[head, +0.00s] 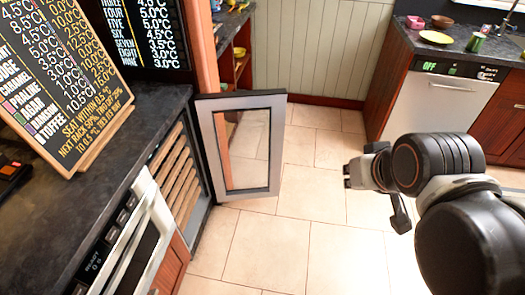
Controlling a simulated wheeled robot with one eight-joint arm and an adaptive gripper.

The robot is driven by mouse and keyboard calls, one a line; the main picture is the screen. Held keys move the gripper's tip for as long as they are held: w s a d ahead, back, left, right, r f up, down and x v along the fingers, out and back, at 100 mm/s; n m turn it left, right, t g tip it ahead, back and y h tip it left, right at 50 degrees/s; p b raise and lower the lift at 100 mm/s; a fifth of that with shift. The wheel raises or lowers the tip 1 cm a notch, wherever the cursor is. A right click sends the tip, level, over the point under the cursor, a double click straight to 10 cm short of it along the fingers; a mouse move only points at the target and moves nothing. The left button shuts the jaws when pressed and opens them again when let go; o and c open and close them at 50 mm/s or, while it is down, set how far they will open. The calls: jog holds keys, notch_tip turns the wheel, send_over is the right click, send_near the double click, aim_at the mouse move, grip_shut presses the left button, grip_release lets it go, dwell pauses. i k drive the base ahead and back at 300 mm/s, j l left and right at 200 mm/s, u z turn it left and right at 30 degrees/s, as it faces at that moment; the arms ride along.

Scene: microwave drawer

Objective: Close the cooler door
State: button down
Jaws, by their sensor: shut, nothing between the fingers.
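The cooler door (206,145) has a grey frame around a clear pane and stands wide open over the tiled floor. Its hinged edge meets the cooler (176,180) under the dark counter at left, where wooden shelf fronts show in the opening. My gripper (349,176) is at the right of the door, apart from it, with its fingers pointing left towards it. The fingers are shut and hold nothing. My arm covers the lower right of the view.
Chalkboards (75,90) stand on the left counter (110,135). A dishwasher (440,105) and red-brown cabinets line the far right. Tiled floor (305,235) is clear between door and arm.

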aim_at(276, 98)
jog(key=i+l+z, duration=0.15)
jog(key=i+z, duration=0.4)
jog(key=i, duration=2.35)
jog(key=i+u, duration=0.1)
jog(key=i, duration=0.5)
jog(key=i+l, duration=0.15)
jog(key=i, duration=0.5)
jog(key=i+l+u, duration=0.15)
jog(key=i, duration=0.45)
jog(key=i+u, duration=0.15)
jog(key=u, duration=4.2)
